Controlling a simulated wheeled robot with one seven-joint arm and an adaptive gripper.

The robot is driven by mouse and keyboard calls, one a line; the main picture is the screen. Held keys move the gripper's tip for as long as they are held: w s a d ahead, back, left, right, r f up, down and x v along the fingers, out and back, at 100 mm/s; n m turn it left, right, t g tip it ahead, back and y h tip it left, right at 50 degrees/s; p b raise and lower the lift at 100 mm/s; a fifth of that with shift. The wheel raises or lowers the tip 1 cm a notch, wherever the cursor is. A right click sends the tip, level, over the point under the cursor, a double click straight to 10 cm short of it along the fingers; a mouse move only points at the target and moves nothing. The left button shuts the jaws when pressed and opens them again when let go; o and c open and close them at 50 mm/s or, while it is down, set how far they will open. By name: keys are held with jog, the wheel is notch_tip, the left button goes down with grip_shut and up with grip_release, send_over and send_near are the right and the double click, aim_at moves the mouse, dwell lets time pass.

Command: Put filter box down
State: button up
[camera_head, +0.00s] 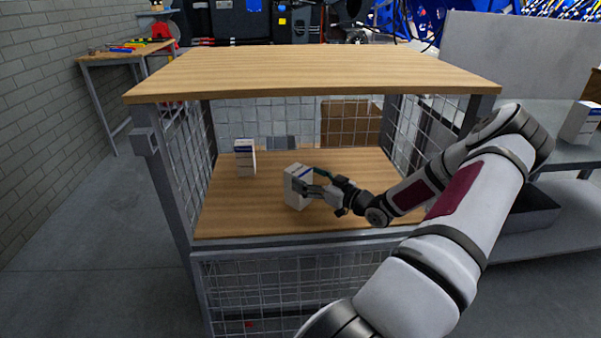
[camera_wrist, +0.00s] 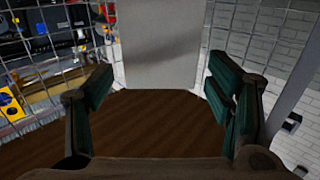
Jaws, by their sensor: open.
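A white filter box (camera_head: 296,187) with a blue mark stands upright on the lower wooden shelf of the cart. It is the pale upright face (camera_wrist: 160,45) in the wrist view, with its bottom edge at the brown shelf surface. My gripper (camera_head: 312,182) is at the right side of this box, under the cart's top board. In the wrist view my gripper (camera_wrist: 158,82) is open, with one dark green finger at each side of the box face and a small gap on both sides. A second similar white box (camera_head: 245,158) stands farther back on the left.
The wooden shelf (camera_head: 330,220) is clear in front. The top board (camera_head: 310,70), mesh walls and corner posts enclose the space around my arm. A brown carton (camera_head: 350,123) is behind the cart. A side table (camera_head: 562,152) at right holds another white box (camera_head: 581,122).

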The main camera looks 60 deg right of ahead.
jog(key=s+p, duration=0.2)
jog(key=s, duration=0.6)
jog(key=shift+a, duration=0.3)
jog(key=shift+s, duration=0.15)
